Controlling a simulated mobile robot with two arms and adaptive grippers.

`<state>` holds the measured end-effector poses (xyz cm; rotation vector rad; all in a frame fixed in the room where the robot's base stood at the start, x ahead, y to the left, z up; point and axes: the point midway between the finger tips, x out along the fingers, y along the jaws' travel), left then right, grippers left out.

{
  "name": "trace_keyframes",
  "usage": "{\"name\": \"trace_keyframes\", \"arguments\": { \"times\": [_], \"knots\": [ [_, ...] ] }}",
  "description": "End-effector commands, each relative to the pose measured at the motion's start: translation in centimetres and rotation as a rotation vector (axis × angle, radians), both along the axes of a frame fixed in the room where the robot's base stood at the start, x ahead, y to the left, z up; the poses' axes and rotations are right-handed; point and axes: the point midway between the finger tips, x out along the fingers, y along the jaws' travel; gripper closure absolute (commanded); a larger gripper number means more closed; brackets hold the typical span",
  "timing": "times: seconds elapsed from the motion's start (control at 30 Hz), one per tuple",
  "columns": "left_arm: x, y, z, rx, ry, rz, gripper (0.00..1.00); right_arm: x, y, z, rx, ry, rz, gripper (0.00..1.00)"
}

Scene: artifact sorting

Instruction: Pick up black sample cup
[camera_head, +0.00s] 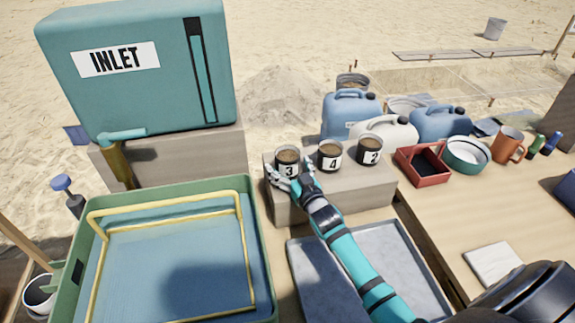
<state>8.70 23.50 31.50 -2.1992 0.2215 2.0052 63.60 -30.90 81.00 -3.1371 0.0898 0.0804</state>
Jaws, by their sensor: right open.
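Three black sample cups with white number labels and brown contents stand upright in a row on a stone block (345,190). They are cup 3 (288,159), cup 4 (330,156) and cup 2 (369,151), from left to right. My right gripper (291,177) is open at cup 3, with one finger at its left side and the other at its right, between cups 3 and 4. Whether the fingers touch the cup I cannot tell. My left gripper is not in view.
A grey tray (305,262) lies below my right arm. A green basin (262,250) with a yellow frame is at left, below the teal INLET tank (150,95). Jugs (350,112) stand behind the cups. A red box (408,168) and green-white bowl (467,160) are right.

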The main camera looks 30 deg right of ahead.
Motion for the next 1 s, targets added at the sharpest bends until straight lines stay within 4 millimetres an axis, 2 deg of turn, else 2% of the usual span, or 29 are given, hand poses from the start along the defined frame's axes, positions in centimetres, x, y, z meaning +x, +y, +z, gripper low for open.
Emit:
{"name": "trace_keyframes", "arguments": {
  "times": [0.13, 0.7, 1.0],
  "knots": [
    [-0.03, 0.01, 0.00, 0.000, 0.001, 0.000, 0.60, -0.04, 0.00, 0.00, -0.001, 0.000, 0.000, 0.08],
    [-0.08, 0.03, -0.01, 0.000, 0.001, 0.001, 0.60, -0.07, 0.00, 0.01, -0.001, 0.000, 0.000, 0.82],
    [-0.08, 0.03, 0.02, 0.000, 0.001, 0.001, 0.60, -0.02, 0.00, 0.33, -0.001, -0.005, 0.001, 0.83]
  ]
}}
